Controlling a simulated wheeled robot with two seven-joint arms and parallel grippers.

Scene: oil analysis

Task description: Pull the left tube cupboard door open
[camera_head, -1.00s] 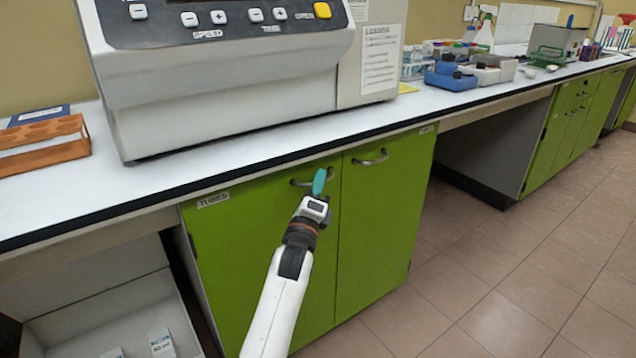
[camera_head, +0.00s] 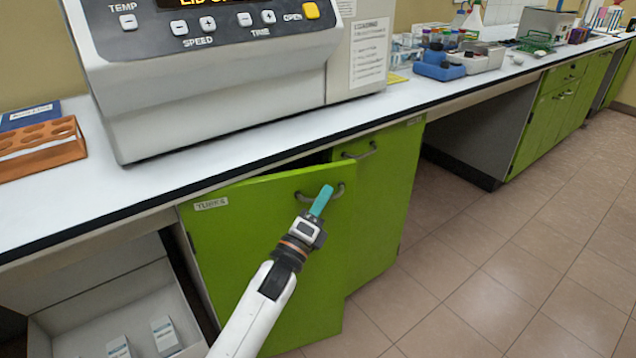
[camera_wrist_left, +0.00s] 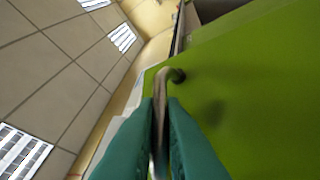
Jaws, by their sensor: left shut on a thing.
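The left tube cupboard door (camera_head: 262,250) is green, carries a "TUBES" label at its upper left and stands partly open, its right edge swung out from the cupboard. A dark gap shows above it under the worktop. My left gripper (camera_head: 322,197), with teal fingers, is at the door's curved metal handle (camera_head: 304,197). In the left wrist view the fingers (camera_wrist_left: 160,125) are shut on the handle (camera_wrist_left: 163,84), with the green door face (camera_wrist_left: 245,100) to the right. My right gripper is in no view.
The right cupboard door (camera_head: 383,200) is closed beside it, with its own handle. A large grey machine (camera_head: 215,85) and an orange tube rack (camera_head: 42,147) stand on the white worktop above. The tiled floor (camera_head: 480,270) is clear at the right.

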